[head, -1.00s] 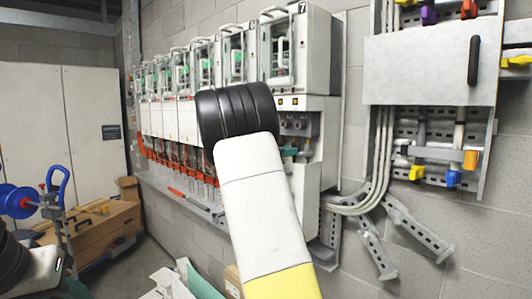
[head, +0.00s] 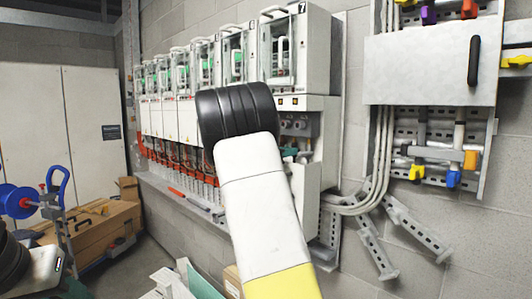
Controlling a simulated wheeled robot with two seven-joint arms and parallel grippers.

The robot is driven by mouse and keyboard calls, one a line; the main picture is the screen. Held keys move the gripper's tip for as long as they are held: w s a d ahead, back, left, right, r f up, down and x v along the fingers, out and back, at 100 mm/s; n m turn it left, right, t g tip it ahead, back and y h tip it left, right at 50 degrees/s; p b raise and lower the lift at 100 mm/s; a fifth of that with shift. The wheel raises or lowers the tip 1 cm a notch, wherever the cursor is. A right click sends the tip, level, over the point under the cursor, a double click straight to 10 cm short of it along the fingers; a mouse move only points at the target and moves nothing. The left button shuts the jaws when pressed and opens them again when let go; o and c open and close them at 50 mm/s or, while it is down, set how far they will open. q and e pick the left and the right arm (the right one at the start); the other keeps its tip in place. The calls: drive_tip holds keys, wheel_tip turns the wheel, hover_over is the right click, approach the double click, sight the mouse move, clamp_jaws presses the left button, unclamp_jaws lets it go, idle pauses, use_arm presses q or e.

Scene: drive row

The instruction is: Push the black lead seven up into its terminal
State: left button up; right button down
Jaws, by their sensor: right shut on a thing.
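Drive seven (head: 318,50), a white cabinet marked 7, is the nearest of the row on the wall. Below it a grey terminal block (head: 298,124) shows in an open lower compartment. My right arm reaches up from the bottom, and its black ribbed wrist covers most of my right gripper (head: 289,152). Only a small teal part shows past the wrist, close below the terminal block. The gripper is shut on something. The black lead seven and its end are hidden behind my wrist, so I cannot tell how it sits at its terminal. My left gripper is out of view.
More white drives (head: 170,85) run away to the left above a grey ledge (head: 180,198). A grey panel (head: 418,70) and bent conduits (head: 378,150) are on the right wall. A blue reel trolley (head: 58,200) and cardboard boxes (head: 105,222) stand at the lower left.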

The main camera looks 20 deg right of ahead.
drive_tip(key=shift+r, duration=1.2)
drive_tip(key=c, duration=1.3)
unclamp_jaws()
drive_tip(key=shift+a, duration=0.1)
drive_tip(key=v, duration=0.7)
drive_tip(key=shift+s+a, duration=0.15)
drive_tip(key=shift+a, duration=0.15)
